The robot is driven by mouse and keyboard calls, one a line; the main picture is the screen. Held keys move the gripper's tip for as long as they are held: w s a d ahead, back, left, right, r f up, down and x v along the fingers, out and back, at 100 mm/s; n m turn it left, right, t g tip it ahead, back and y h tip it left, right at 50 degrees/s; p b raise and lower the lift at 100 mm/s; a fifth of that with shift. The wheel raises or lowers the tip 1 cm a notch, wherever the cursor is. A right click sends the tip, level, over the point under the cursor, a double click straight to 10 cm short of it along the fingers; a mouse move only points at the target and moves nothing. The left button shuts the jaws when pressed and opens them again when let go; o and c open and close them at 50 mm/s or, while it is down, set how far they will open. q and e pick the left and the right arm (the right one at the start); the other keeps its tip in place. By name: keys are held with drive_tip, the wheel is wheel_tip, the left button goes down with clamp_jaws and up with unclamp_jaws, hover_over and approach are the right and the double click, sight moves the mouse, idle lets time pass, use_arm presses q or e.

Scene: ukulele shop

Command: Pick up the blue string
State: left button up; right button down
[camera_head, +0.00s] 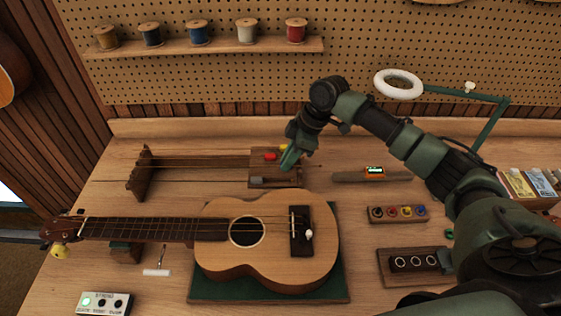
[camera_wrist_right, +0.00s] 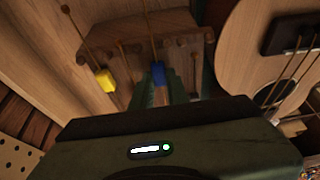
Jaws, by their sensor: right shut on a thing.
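The blue string shows in the right wrist view as a blue tab (camera_wrist_right: 158,72) with a thin brown strand running up from it. My right gripper (camera_wrist_right: 160,92) has its green fingers closed on this blue tab. In the head view my right gripper (camera_head: 290,160) is at the right end of the string rack (camera_head: 142,176), and the blue tab is hidden there. A yellow tab (camera_head: 270,156) and a red tab (camera_head: 284,147) lie beside the gripper; the yellow tab (camera_wrist_right: 105,80) also shows in the wrist view. My left gripper is not in view.
A ukulele (camera_head: 270,262) lies on a green mat (camera_head: 210,291) in front of the rack. Thread spools (camera_head: 199,32) stand on the shelf behind.

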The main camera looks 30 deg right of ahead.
wheel_tip(320, 180, up, 25)
drive_tip(key=p, duration=0.2)
drive_tip(key=shift+f, duration=0.2)
idle(0.6)
